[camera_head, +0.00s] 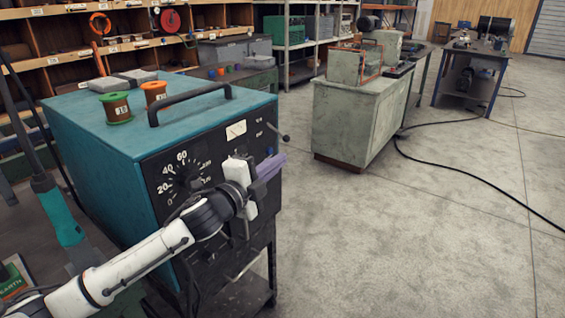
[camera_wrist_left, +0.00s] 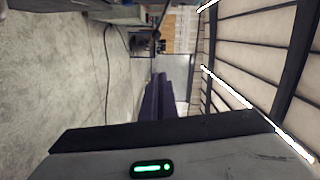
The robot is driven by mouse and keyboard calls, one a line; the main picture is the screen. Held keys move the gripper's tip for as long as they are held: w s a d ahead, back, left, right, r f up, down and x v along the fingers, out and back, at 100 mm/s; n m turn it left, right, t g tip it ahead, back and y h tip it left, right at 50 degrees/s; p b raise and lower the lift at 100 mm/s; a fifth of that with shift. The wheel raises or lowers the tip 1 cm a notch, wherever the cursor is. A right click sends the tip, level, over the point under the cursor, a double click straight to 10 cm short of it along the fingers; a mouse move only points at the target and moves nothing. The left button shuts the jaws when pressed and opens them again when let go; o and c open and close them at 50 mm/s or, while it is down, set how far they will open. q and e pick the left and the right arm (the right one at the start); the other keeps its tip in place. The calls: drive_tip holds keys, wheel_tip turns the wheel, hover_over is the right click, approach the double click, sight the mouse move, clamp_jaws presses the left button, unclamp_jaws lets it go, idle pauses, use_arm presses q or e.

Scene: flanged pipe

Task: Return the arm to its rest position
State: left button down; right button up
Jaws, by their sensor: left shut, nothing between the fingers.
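My left arm (camera_head: 150,262) comes in from the lower left and reaches up across the front of a teal machine (camera_head: 95,127). My left gripper (camera_head: 278,161) is at the machine's right front, beside its dial panel (camera_head: 205,160), with its purple fingers pointing right. The fingers are together with nothing between them. In the left wrist view the purple fingers (camera_wrist_left: 158,98) also lie side by side, shut and empty. I cannot tell from these views whether the arm touches the machine's front. My right gripper is out of view.
The machine has a black handle (camera_head: 190,102), a small lever (camera_head: 278,132) and green and orange spools on top. A grey cabinet (camera_head: 355,118) stands beyond. Shelves line the back. A black cable (camera_head: 470,178) crosses the floor. The concrete floor (camera_head: 400,245) at right is otherwise clear.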

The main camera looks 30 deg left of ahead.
use_arm(q)
drive_tip(key=shift+s, duration=0.15)
drive_tip(key=s+d+f+n+g, duration=0.2)
drive_tip(key=s+d+f+n, duration=0.15)
drive_tip(key=s+f, duration=0.5)
drive_tip(key=s+d+f+n+g+h, duration=0.1)
drive_tip(key=s+d+f+n+g, duration=0.25)
drive_tip(key=f, duration=0.85)
drive_tip(key=s+d+f+n+g, duration=0.1)
drive_tip(key=s+d+f+n, duration=0.3)
drive_tip(key=s+f, duration=0.5)
drive_tip(key=s+d+f+n+g, duration=0.1)
drive_tip(key=s+d+f+n, duration=0.1)
drive_tip(key=s, duration=0.4)
drive_tip(key=s+d+f+n+g, duration=0.1)
drive_tip(key=s+d+f, duration=0.2)
drive_tip(key=s+f, duration=0.2)
drive_tip(key=shift+s+d+f+n+g, duration=0.3)
drive_tip(key=shift+s+n+g, duration=0.1)
drive_tip(key=shift+s, duration=0.25)
